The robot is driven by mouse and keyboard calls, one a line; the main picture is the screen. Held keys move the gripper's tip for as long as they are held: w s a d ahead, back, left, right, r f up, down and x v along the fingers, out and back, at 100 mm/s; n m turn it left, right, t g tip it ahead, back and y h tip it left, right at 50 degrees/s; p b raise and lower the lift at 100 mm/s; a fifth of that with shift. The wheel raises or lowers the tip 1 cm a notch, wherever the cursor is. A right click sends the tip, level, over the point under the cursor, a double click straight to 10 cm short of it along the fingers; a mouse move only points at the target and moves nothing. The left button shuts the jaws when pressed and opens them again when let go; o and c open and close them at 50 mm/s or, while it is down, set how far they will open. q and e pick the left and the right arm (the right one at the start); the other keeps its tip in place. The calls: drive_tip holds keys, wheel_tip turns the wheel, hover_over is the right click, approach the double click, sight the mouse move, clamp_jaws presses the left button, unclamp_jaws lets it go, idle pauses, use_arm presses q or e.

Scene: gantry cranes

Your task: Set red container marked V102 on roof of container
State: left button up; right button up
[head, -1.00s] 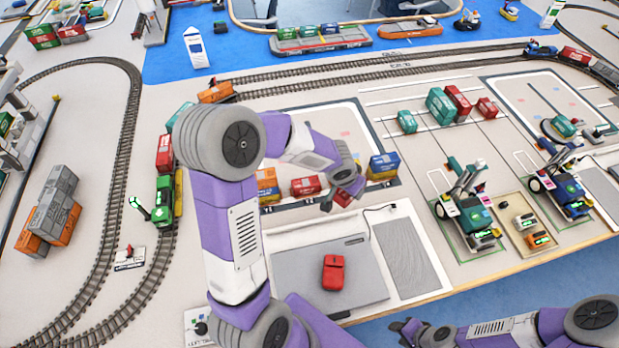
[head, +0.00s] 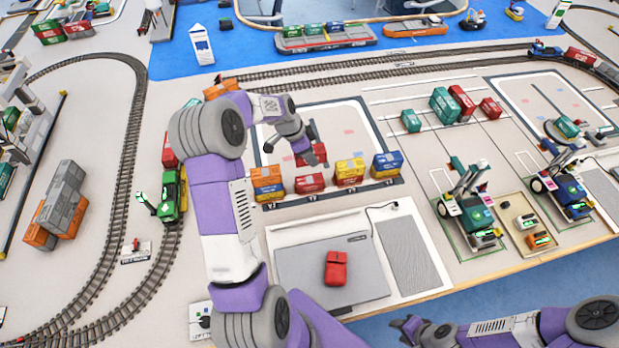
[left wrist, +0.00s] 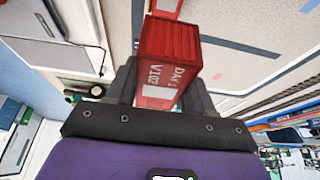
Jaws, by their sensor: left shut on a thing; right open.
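My left gripper (head: 300,146) is shut on a red container (head: 309,159). In the left wrist view the container (left wrist: 168,58) shows "V102" on its side, between the dark fingers. In the head view it is over the pale yard, behind a row of containers. The row has an orange-over-blue stack (head: 267,183), a single red container (head: 309,184), a yellow-and-red stack (head: 349,172) and a blue-over-yellow stack (head: 386,165). The height of the held container above the yard is hard to tell. My right gripper (head: 407,328) is open and empty at the lower edge.
A grey panel (head: 365,290) with a red object (head: 336,268) lies in front of the row. A green locomotive (head: 173,196) stands on the left track. Teal and red containers (head: 445,105) and crane models (head: 470,205) stand to the right. The yard behind the row has free room.

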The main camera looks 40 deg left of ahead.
use_arm(q)
wheel_tip(320, 180, down, 9)
drive_tip(key=shift+f+b, duration=0.1)
drive_tip(key=shift+b, duration=0.35)
drive_tip(key=shift+a+f, duration=0.1)
drive_tip(key=shift+f, duration=0.2)
drive_tip(key=shift+f+b, duration=0.55)
drive_tip(key=shift+b, duration=0.2)
drive_tip(key=o, duration=1.1)
